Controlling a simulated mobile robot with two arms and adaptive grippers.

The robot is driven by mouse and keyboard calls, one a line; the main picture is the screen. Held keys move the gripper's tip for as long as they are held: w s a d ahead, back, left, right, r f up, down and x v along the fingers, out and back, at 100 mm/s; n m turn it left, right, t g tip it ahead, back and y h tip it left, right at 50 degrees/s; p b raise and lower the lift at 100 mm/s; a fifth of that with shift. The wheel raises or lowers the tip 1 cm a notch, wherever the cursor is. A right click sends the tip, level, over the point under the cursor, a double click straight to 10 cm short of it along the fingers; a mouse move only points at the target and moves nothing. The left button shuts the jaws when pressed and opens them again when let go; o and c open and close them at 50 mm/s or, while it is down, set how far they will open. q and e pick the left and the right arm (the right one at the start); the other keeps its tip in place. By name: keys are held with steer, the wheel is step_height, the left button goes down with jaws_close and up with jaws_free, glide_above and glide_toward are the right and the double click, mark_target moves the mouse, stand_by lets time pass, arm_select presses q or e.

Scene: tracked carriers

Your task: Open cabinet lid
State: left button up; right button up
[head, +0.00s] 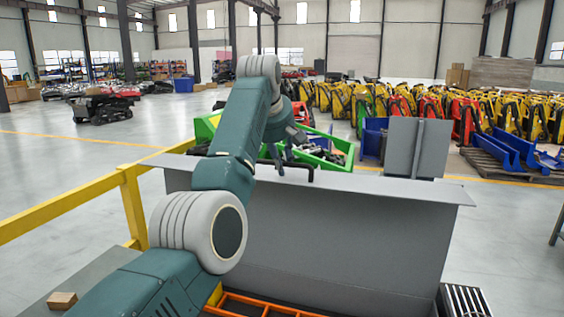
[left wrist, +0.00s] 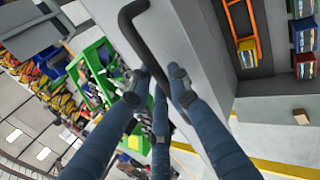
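The cabinet lid (head: 340,235) shows in the head view as a wide grey panel with a thin flange along its top edge. A black bar handle (head: 312,172) sits at that edge, partly hidden by my left arm. In the left wrist view the handle (left wrist: 150,45) runs down beside the grey panel (left wrist: 205,50) to between the fingers. My left gripper (head: 283,158) is at the handle; its blue-grey fingers (left wrist: 160,88) are spread, with gaps around the bar. Whether a finger touches the bar I cannot tell. My right gripper is not in view.
A green bin (head: 335,150) with parts stands behind the panel. A yellow rail (head: 130,200) runs at the left. An upright grey plate (head: 415,147) stands behind the right end. A small brown block (head: 62,300) lies at lower left. Open floor lies right.

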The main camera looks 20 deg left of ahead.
arm_select(q)
steer(key=o, duration=0.3)
steer(key=shift+f, duration=0.55)
steer(key=shift+w, duration=0.2)
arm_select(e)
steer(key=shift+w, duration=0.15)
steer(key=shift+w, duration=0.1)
arm_select(q)
steer(key=shift+r, duration=0.25)
steer(key=v, duration=1.1)
steer(key=shift+s+r, duration=0.1)
steer(key=shift+r, duration=0.25)
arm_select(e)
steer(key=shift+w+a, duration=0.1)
arm_select(q)
steer(key=shift+f, duration=0.1)
